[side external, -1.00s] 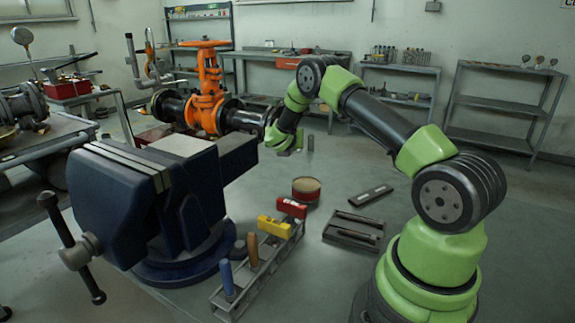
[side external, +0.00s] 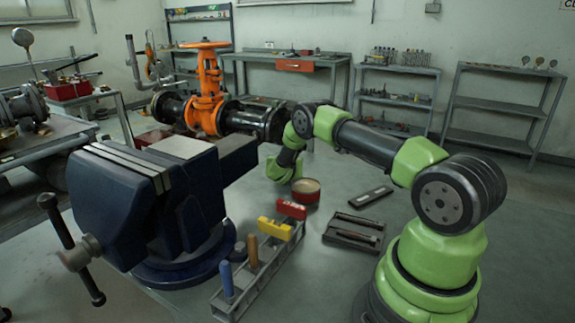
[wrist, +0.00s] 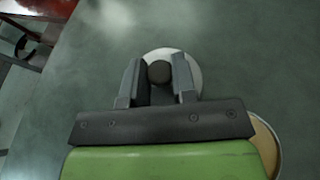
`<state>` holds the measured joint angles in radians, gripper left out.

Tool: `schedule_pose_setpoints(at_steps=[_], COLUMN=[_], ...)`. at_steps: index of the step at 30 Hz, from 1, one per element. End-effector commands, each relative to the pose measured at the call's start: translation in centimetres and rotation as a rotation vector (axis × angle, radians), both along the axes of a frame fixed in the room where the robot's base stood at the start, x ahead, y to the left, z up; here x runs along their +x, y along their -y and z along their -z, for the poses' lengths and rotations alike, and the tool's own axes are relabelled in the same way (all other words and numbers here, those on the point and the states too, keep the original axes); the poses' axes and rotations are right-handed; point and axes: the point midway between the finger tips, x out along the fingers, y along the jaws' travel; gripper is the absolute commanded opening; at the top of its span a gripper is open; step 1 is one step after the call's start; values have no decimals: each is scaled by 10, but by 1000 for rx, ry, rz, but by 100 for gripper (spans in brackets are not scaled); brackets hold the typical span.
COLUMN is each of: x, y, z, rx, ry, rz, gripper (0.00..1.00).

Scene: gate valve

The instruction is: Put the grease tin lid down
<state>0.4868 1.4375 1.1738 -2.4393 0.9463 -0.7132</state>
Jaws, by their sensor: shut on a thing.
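In the wrist view my gripper (wrist: 158,66) is shut on the dark round knob of the grease tin lid (wrist: 190,63), a pale disc below the fingers. The open grease tin (wrist: 266,143) shows in part at the lower right of that view, partly covered by my gripper body. In the side view the tin (side external: 306,192) is a red, round can with a tan top, close to the right of my wrist. My fingers and the lid cannot be made out there. I cannot tell whether the lid touches the grey-green surface.
A blue vise (side external: 165,195) stands left of my wrist. In front are a rack (side external: 262,276) with several coloured handles and blocks, a dark tray (side external: 353,234) and a flat dark piece (side external: 366,197). An orange gate valve (side external: 208,90) is behind.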

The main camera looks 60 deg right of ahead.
Motion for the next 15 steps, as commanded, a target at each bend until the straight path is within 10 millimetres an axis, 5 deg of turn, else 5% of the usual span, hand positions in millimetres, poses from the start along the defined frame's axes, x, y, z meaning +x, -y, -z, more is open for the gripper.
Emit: schedule_pose_setpoints(at_steps=[10,11,14,15], x=[0,0,0,0], y=[0,0,0,0], z=[8,8,8,8], rx=[0,0,0,0], ry=[0,0,0,0], rz=[0,0,0,0], gripper=[0,28,51,51])
